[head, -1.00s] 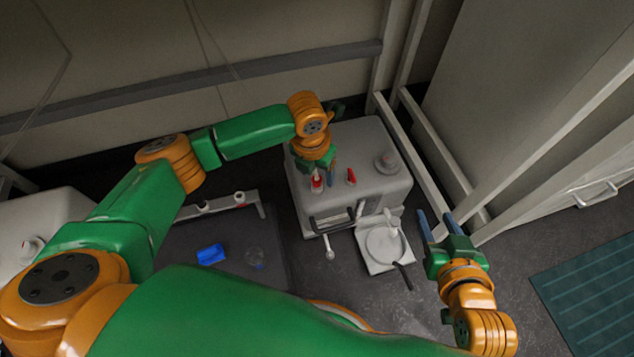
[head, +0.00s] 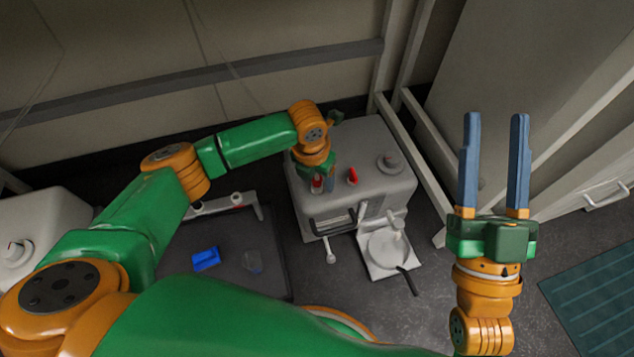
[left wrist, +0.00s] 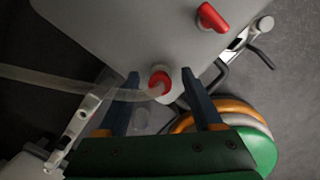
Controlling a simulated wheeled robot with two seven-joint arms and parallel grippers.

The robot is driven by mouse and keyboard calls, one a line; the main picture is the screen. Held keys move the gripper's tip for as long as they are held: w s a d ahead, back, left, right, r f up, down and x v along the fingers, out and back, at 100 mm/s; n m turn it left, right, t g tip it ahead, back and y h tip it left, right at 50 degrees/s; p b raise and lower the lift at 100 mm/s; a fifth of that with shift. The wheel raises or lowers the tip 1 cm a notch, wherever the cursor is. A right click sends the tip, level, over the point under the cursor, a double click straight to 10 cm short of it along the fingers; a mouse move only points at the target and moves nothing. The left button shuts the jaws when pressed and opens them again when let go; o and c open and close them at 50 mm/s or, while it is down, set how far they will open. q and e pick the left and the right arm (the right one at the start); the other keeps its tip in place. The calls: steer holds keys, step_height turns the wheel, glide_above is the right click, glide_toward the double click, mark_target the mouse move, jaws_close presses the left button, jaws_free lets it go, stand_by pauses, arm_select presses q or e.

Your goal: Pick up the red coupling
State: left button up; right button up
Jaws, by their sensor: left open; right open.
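The red coupling (left wrist: 159,82), a round red piece with a pale tube end, is on the grey box-shaped unit (left wrist: 120,35) in the left wrist view. It also shows small in the head view (head: 317,184), partly hidden by my left gripper. My left gripper (left wrist: 160,73) is open, with one blue finger on each side of the coupling and visible gaps between. I cannot tell how far above the unit its fingertips are. My right gripper (head: 495,116) is open and empty, fingers pointing up at the right of the head view, away from the coupling.
A red handle (head: 352,176) stands beside the coupling on the unit. A dark platform (head: 225,255) with a blue piece (head: 206,258) lies left. White frame posts stand right.

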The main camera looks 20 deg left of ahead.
arm_select(q)
jaws_close()
stand_by(0.3)
